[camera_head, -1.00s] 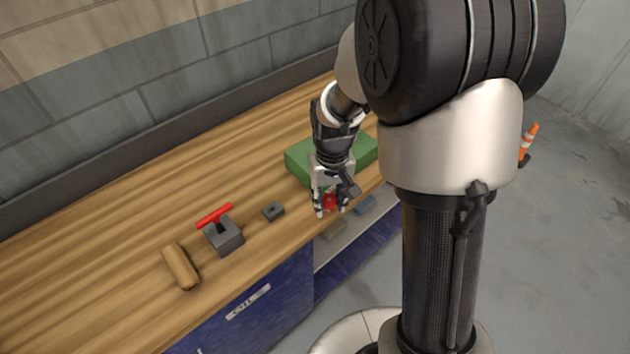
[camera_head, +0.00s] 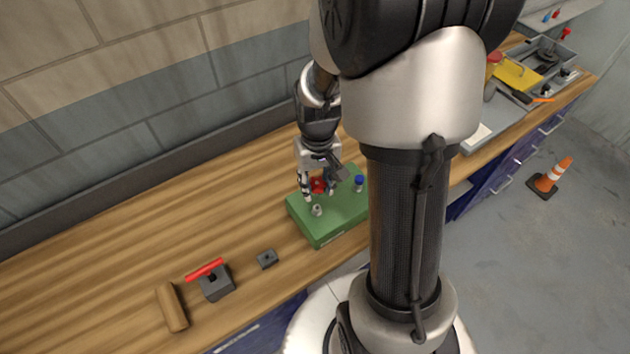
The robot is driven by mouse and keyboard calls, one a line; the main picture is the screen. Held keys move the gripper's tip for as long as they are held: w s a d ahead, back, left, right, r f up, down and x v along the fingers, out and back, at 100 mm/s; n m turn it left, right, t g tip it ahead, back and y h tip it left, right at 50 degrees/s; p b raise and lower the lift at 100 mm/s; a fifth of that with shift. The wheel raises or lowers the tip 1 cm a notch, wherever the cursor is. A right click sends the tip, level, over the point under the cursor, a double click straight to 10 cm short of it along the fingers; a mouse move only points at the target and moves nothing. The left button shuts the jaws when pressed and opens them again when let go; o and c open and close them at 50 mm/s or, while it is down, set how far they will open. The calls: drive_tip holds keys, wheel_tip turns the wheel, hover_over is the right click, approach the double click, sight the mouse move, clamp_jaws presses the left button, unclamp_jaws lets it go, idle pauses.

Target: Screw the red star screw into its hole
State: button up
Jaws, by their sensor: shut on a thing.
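The red star screw (camera_head: 317,185) is between the fingers of my gripper (camera_head: 318,193), which is shut on it. My gripper points down over the green block (camera_head: 323,233) on the wooden table. A small grey round fitting (camera_head: 317,210) stands on the block's top, just below and in front of the red screw. A blue-headed piece (camera_head: 359,182) stands on the block to the right of my gripper. The screw's lower end is not clear, so I cannot tell whether it touches the block. The block's right side is hidden behind my arm.
Left of the block on the table (camera_head: 120,255) are a small dark square piece (camera_head: 267,259), a grey block with a red bar handle (camera_head: 214,281) and a wooden cylinder (camera_head: 172,307). At the far right are a yellow item (camera_head: 517,73) and an orange cone (camera_head: 552,177) on the floor.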

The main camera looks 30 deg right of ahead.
drive_tip(key=shift+f, duration=0.15)
drive_tip(key=shift+w+f+b, duration=0.1)
drive_tip(key=shift+f+b, duration=1.85)
drive_tip(key=shift+f, duration=0.45)
drive_tip(key=shift+f+b, duration=1.2)
drive_tip(key=shift+f, duration=0.35)
